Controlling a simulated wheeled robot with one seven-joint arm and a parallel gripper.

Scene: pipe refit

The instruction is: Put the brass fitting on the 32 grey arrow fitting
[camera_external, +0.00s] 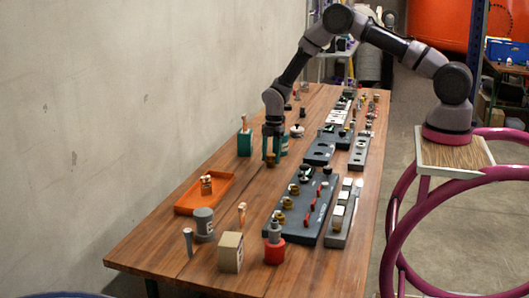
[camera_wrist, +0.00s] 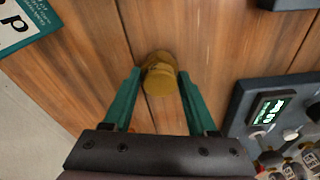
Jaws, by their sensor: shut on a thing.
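My gripper (camera_external: 273,153) has teal fingers shut on a brass fitting (camera_external: 271,160), a short round golden piece. In the wrist view the brass fitting (camera_wrist: 159,75) sits between the two fingertips (camera_wrist: 160,82), over the wooden table. It appears held above the tabletop, though the gap is hard to judge. A dark board (camera_external: 313,232) with several brass pieces, red parts and black knobs lies nearer the camera. I cannot make out a 32 or a grey arrow on any fitting in either view.
An orange tray (camera_external: 184,208) with a small piece in it lies front left of my gripper. A grey cylinder (camera_external: 204,227), a beige box (camera_external: 230,253) and a red-based part (camera_external: 274,250) stand at the front. A dark panel with a lit display (camera_wrist: 268,113) is at right.

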